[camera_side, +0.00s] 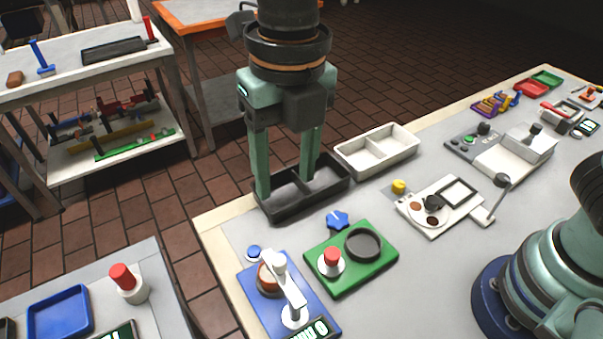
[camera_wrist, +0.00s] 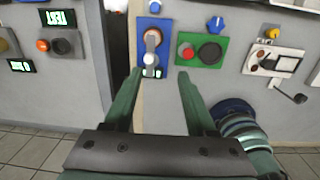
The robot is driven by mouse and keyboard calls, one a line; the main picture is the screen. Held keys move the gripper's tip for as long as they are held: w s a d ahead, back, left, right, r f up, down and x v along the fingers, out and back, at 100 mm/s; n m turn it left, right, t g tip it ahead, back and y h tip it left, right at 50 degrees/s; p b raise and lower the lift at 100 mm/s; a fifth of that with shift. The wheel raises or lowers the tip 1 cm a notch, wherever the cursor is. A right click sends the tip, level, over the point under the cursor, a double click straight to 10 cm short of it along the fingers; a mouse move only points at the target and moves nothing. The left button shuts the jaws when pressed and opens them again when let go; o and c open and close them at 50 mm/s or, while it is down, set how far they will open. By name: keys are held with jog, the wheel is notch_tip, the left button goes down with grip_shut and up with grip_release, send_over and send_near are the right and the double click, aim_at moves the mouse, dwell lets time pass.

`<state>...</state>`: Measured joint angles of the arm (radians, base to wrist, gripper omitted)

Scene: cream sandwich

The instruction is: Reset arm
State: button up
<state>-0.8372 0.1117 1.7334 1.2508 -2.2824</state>
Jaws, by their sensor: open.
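My gripper (camera_side: 285,186) hangs down with its two green fingers apart and nothing between them. In the side view the fingers overlap the black two-compartment tray (camera_side: 333,174); I cannot tell how far above it they are. In the wrist view the open fingers (camera_wrist: 159,73) point toward the blue board (camera_wrist: 141,30) with its white lever press. The blue board (camera_side: 257,308) carries an orange-brown round piece under the white lever in the side view. A green board (camera_side: 325,281) beside it holds a red button and a black ring.
A white two-compartment tray (camera_side: 400,137) stands behind the black tray. A white board (camera_side: 447,222) with brown and black discs and a lever lies to the right, near a yellow knob (camera_side: 399,187). A blue knob (camera_side: 337,219) sits behind the green board.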

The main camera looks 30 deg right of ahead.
jog(key=w+d+m+t, duration=0.1)
jog(key=d+m+t, duration=0.4)
jog(key=d+m, duration=2.4)
jog(key=m, duration=0.6)
jog(key=shift+w+d+r+m, duration=0.2)
jog(key=shift+w+d+m, duration=0.15)
jog(key=shift+m, duration=0.05)
